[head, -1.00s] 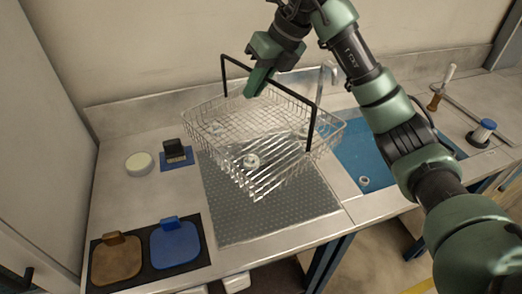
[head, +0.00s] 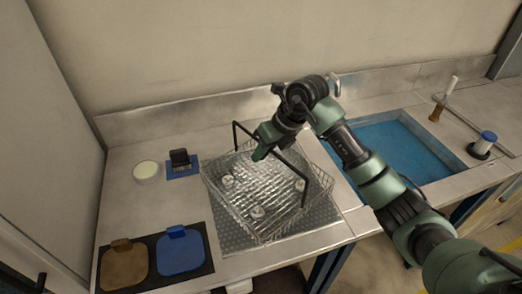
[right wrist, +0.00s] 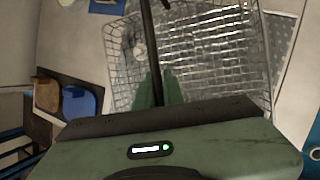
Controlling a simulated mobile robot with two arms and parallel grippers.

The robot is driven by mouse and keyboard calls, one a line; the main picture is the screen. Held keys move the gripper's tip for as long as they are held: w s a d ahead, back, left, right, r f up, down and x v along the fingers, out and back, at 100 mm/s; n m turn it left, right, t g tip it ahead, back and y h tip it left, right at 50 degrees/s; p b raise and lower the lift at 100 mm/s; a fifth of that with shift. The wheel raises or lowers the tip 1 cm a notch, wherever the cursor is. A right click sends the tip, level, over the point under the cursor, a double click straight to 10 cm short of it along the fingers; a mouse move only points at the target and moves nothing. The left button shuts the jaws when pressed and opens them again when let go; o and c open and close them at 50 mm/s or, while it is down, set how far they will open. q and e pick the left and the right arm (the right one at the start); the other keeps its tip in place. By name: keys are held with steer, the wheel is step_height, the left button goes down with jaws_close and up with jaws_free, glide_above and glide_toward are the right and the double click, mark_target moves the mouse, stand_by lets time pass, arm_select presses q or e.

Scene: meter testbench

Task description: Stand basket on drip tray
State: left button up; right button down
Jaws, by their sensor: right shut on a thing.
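The wire basket (head: 236,205) with a black handle (head: 312,178) is at the middle of the counter, over the grey perforated drip tray (head: 232,238). It is turned at an angle to the tray and holds a few small metal parts. I cannot tell whether its base touches the tray. My right gripper (head: 260,153) is shut on the handle's top bar. In the right wrist view the fingers (right wrist: 158,88) close around the black bar, with the basket mesh (right wrist: 225,50) beyond. The tray also shows at the upper right there (right wrist: 281,38). My left gripper is not in view.
A blue sink basin (head: 405,150) lies to the right of the tray. A brown pad (head: 124,267) and a blue pad (head: 180,253) lie on a dark mat at front left. A white round tub (head: 147,172) and a black block (head: 180,158) stand at back left.

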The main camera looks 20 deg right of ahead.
steer(key=c, duration=1.9)
jaws_free()
steer(key=shift+f, duration=0.1)
steer(key=o, duration=0.4)
steer(key=b+v, duration=0.2)
steer(key=v, duration=1)
steer(key=shift+s+b, duration=0.1)
steer(key=shift+b, duration=0.2)
